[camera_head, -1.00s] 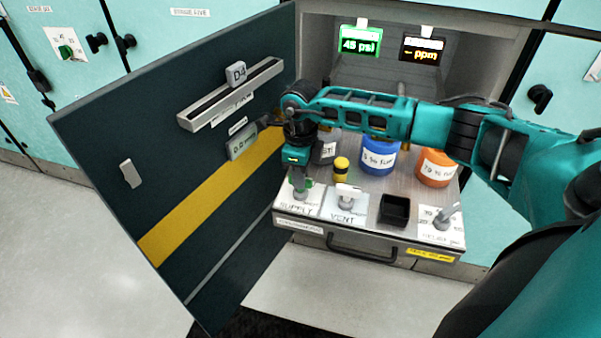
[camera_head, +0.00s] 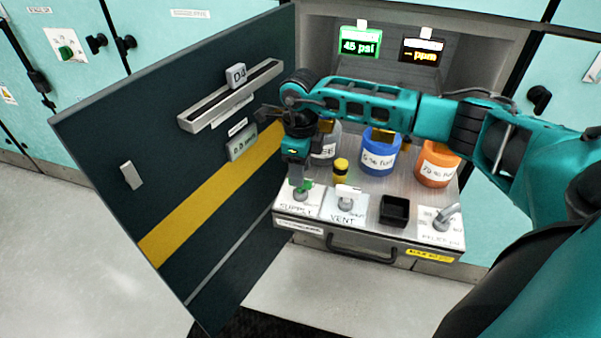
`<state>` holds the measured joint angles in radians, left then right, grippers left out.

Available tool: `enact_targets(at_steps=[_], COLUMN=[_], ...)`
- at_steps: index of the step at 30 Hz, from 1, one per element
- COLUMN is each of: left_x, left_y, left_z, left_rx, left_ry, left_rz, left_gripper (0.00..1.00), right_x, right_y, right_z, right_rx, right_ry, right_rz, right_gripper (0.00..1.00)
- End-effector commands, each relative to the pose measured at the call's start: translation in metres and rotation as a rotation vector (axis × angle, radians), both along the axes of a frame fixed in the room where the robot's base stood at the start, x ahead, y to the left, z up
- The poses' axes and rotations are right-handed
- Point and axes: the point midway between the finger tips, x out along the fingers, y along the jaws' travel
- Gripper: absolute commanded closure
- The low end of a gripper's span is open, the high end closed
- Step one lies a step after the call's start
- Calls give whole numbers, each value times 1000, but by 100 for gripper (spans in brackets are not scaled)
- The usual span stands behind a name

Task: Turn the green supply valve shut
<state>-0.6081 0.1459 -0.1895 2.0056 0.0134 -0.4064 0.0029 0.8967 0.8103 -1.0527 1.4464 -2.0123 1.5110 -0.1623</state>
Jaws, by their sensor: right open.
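The green supply valve (camera_head: 306,185) is a small green handle on a grey stem. It stands on the white SUPPLY plate (camera_head: 286,205) at the left end of the drawer-like bench. My right gripper (camera_head: 297,178) points down just above and beside the green handle. It is open, and its dark fingers partly cover the valve. I cannot tell whether a finger touches the handle. The green display (camera_head: 360,43) reads 45 psi. My left gripper is not in view.
The VENT valve (camera_head: 345,195) with a white handle stands just right. The open dark door (camera_head: 120,140) is close on the left.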

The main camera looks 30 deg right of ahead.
Motion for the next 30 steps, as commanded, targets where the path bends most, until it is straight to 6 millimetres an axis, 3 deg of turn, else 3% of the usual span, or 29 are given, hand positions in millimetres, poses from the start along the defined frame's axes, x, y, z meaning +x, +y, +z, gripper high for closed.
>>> enact_targets(at_steps=[6,13,18,30], left_x=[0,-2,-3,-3], left_y=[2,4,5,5], left_z=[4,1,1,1], left_rx=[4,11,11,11], left_ry=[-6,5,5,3], left_rz=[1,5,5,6], left_gripper=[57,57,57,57], right_x=[1,0,0,0], right_y=[-1,0,0,0], right_z=[52,92,104,105], right_rx=[0,0,-1,-1], right_ry=[-5,-1,-1,1], right_rz=[-1,-2,-2,-2], right_gripper=[57,57,57,57])
